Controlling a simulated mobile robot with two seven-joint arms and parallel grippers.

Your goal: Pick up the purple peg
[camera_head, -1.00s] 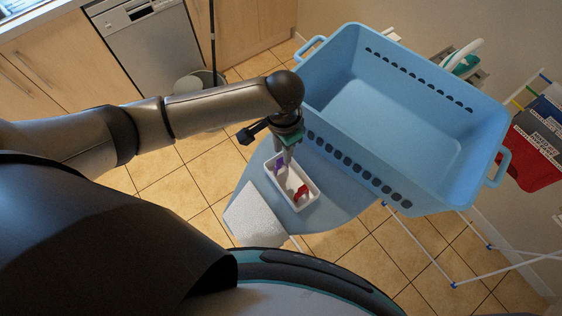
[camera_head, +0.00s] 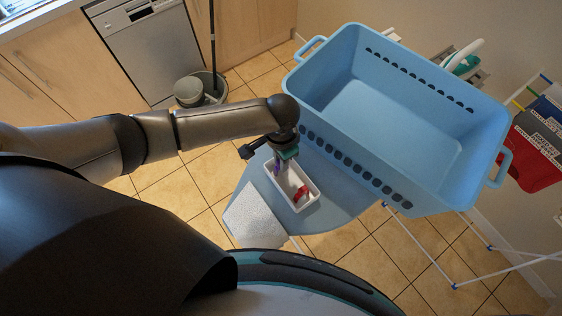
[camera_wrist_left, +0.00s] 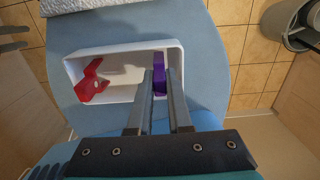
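The purple peg (camera_wrist_left: 159,72) stands in the right end of a white tray (camera_wrist_left: 110,50) in the left wrist view. The head view shows a sliver of the purple peg (camera_head: 277,166) beside my fingers. My left gripper (camera_wrist_left: 160,76) reaches down into the tray (camera_head: 312,200), with one finger on each side of the peg. The gap between the fingers is narrow and the peg nearly fills it. I cannot tell whether both fingers touch the peg. The left gripper also shows from above in the head view (camera_head: 284,160). My right gripper is not in view.
A red piece (camera_wrist_left: 90,82) lies in the tray's other end. The tray is on a blue board (camera_head: 335,212), with a white cloth (camera_head: 254,215) beside it. A big blue laundry basket (camera_head: 405,120) stands close behind my gripper. A bucket (camera_head: 205,85) is on the floor.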

